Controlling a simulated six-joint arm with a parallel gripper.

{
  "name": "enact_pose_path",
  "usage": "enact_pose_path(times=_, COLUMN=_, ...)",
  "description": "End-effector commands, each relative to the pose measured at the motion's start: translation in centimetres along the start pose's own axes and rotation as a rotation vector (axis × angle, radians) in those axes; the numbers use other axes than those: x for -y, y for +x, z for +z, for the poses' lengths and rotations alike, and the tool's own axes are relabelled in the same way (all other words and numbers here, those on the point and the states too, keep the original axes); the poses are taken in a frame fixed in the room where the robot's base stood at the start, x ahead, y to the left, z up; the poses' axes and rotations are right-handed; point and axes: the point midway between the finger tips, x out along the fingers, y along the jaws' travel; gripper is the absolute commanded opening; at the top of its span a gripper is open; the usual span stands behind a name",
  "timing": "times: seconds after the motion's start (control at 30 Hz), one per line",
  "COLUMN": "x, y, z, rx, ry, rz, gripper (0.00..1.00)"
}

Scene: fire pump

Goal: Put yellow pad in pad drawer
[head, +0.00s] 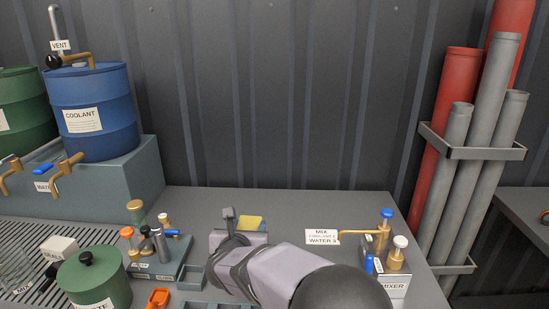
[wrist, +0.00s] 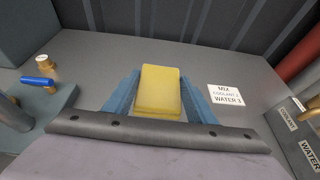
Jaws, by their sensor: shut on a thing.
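The yellow pad (wrist: 160,88) is a small block held between the two blue-grey fingers of my gripper (wrist: 160,100) in the wrist view. My gripper is shut on it. I cannot make out a drawer marked for pads in either view; my arm hides part of the table front.
A fitting block (head: 160,262), small grey tray (head: 190,278), orange item (head: 158,298) and green pot (head: 93,278) are left. The back middle of the table (head: 290,205) is clear.

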Motion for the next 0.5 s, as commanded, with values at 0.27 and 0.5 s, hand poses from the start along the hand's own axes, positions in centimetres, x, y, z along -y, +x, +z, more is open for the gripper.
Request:
enact_pose_path(times=0.27, x=0.0, y=-1.9, z=4.6, rx=0.001, ry=0.000, rz=0.000, gripper=0.29)
enact_pose_path(times=0.5, x=0.0, y=-3.0, z=7.3, rx=0.000, ry=0.000, rz=0.000, gripper=0.29)
